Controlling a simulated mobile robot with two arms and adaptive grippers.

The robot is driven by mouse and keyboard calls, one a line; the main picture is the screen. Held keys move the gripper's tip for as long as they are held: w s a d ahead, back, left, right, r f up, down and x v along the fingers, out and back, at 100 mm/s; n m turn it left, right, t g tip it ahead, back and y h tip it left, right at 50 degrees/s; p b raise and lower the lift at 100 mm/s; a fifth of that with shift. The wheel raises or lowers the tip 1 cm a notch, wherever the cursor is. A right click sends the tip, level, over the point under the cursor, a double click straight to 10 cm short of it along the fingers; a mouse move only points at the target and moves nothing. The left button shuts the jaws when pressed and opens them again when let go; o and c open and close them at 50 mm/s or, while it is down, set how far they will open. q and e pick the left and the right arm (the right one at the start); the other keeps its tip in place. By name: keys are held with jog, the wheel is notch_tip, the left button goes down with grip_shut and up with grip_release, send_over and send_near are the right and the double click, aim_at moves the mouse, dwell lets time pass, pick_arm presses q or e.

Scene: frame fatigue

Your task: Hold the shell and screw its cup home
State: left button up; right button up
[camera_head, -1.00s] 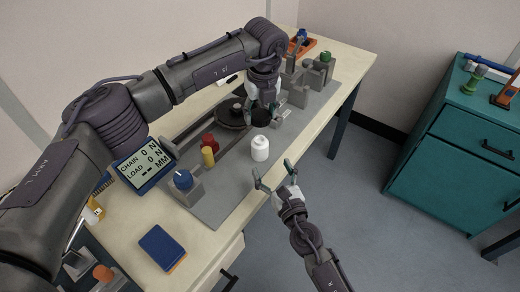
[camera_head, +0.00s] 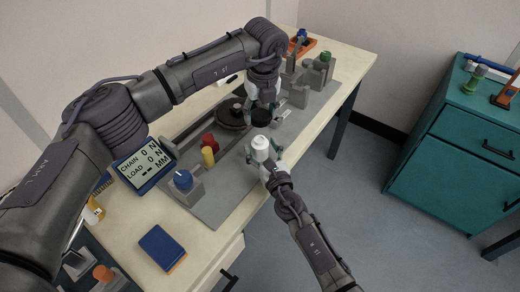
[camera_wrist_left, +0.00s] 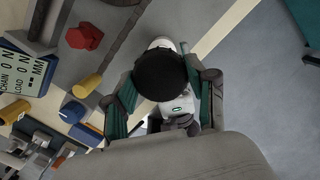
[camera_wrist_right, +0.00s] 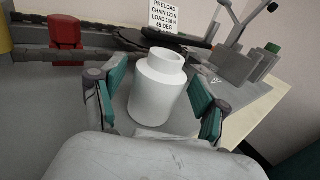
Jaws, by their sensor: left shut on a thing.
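The shell (camera_head: 260,146) is a white, bottle-like body with a narrower open neck, upright on the grey mat at the bench's front edge. It also shows in the right wrist view (camera_wrist_right: 155,94). My right gripper (camera_head: 265,155) is open, with its fingers on either side of the shell and small gaps visible. My left gripper (camera_head: 263,120) is shut on a round black cup (camera_wrist_left: 161,74), held above and behind the shell in the head view. In the left wrist view the cup hides part of the shell. The cup's underside is hidden.
A red knob (camera_wrist_right: 66,32), a yellow cylinder (camera_head: 208,156) and a blue-topped block (camera_head: 183,180) stand left of the shell. A dark round plate (camera_head: 228,112) lies behind. Grey fixtures (camera_head: 300,94) stand back right.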

grip_shut()
pick_arm(q)
send_over(260, 139)
jog(key=shift+s+f, duration=0.1)
jog(key=shift+f, duration=2.4)
jog(key=shift+f, duration=0.1)
jog(key=shift+f, duration=0.75)
jog(key=shift+f, duration=0.6)
